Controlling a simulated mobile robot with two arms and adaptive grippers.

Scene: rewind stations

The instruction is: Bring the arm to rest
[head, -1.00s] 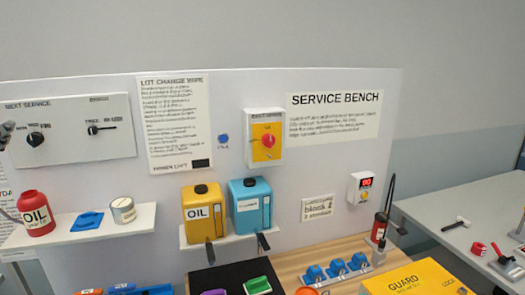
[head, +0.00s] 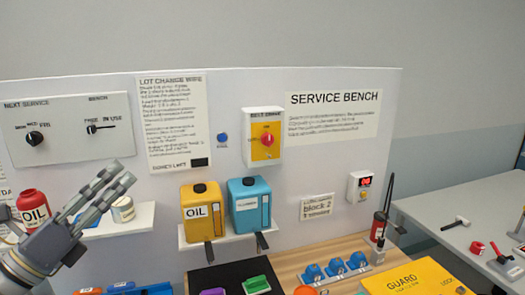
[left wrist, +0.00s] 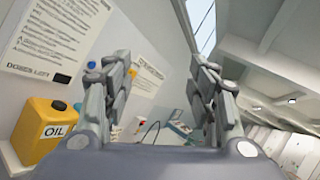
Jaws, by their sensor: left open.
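My left gripper (head: 108,190) is raised at the lower left of the head view, in front of the wall shelf. Its fingers point up and to the right. It is open and empty; in the left wrist view its two fingers (left wrist: 162,100) stand apart with nothing between them. It partly covers the blue item and the tin (head: 123,209) on the shelf in the head view. My right gripper is not in view.
A red oil bottle (head: 33,208) stands on the left shelf (head: 140,219). Yellow (head: 201,222) and blue (head: 249,214) jugs stand on the middle shelf. Blue clamps (head: 335,267) and a yellow guard (head: 420,278) lie on the bench. A side table (head: 440,205) is at right.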

